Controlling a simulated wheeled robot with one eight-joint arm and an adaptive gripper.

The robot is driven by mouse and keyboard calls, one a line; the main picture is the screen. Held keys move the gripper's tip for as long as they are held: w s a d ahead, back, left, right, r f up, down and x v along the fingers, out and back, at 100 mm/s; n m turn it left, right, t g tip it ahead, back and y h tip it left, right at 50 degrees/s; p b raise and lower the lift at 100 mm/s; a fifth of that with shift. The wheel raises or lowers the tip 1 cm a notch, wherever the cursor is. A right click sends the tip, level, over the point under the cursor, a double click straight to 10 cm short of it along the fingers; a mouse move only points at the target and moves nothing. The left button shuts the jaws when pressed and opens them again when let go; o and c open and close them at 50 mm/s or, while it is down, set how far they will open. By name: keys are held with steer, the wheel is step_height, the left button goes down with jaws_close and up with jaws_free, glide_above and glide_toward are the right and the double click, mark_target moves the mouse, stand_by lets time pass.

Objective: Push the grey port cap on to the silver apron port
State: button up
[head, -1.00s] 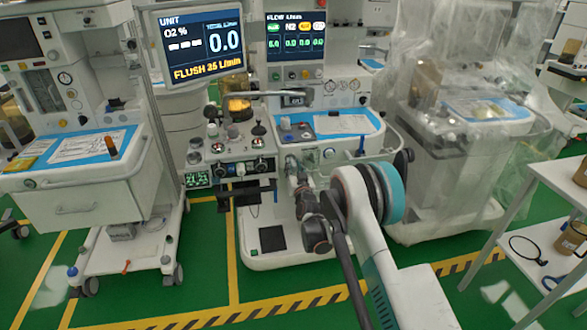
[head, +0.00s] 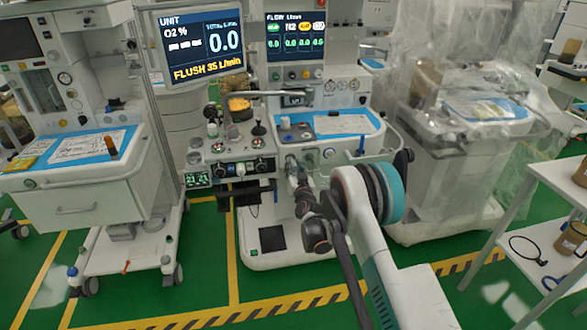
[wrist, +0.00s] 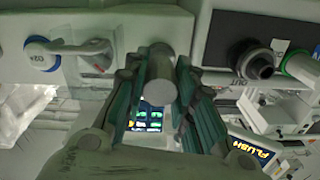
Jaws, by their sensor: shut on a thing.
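In the wrist view a grey cylinder (wrist: 163,88), which looks like the port cap, sits between the two dark teal fingers of my gripper (wrist: 160,75). The fingers are shut on its sides. Its far end reaches up to the pale front face of the apron (wrist: 125,18). I cannot tell whether it touches anything there. The silver apron port cannot be made out; it may be hidden behind the cylinder. In the head view my gripper (head: 291,162) is small and close to the front of the middle machine's apron, and the cap cannot be made out.
A white elbow fitting (wrist: 88,48) is left of the fingers; a black port (wrist: 255,62) and a green-ringed port (wrist: 298,65) are to the right. A cart (head: 75,190) stands left, a plastic-covered machine (head: 455,140) right. Green floor is open in front.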

steer(key=shift+x, duration=1.35)
steer(key=o, duration=1)
steer(key=shift+o, duration=0.2)
steer(key=shift+s, duration=0.1)
steer(key=v, duration=1.1)
steer(key=shift+s, duration=0.4)
steer(key=shift+d+r, duration=0.1)
steer(key=shift+d, duration=0.05)
